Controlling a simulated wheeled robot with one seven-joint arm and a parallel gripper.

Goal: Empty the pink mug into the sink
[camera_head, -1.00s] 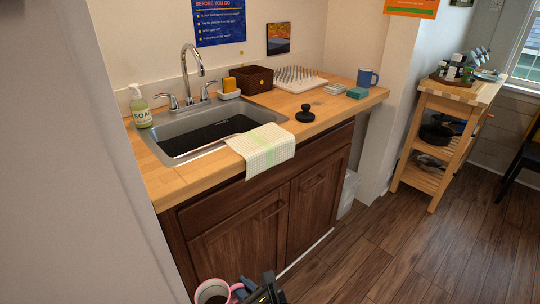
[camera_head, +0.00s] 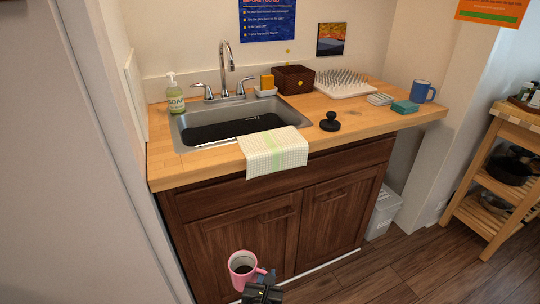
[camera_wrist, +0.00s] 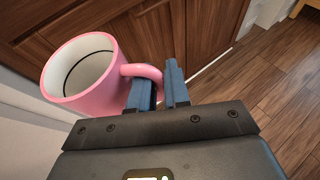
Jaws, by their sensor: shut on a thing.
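The pink mug (camera_head: 243,267) is at the bottom of the head view, upright or nearly so, with dark liquid showing inside. My gripper (camera_head: 264,283) is shut on its handle, to the right of the cup body. In the wrist view the mug (camera_wrist: 97,80) has a white inside with a dark ring, and the blue fingers (camera_wrist: 158,92) are at the handle. The mug is in front of the cabinet, below counter height. The sink (camera_head: 186,138) is set in the counter at the back left, with a chrome faucet (camera_head: 226,62) behind it.
A checkered towel (camera_head: 272,152) hangs over the counter's front edge at the sink's right. A soap bottle (camera_head: 175,95) stands at the sink's left corner. A black knobbed object (camera_head: 330,122) and a blue mug (camera_head: 422,91) stand farther right. A wall is close on the left.

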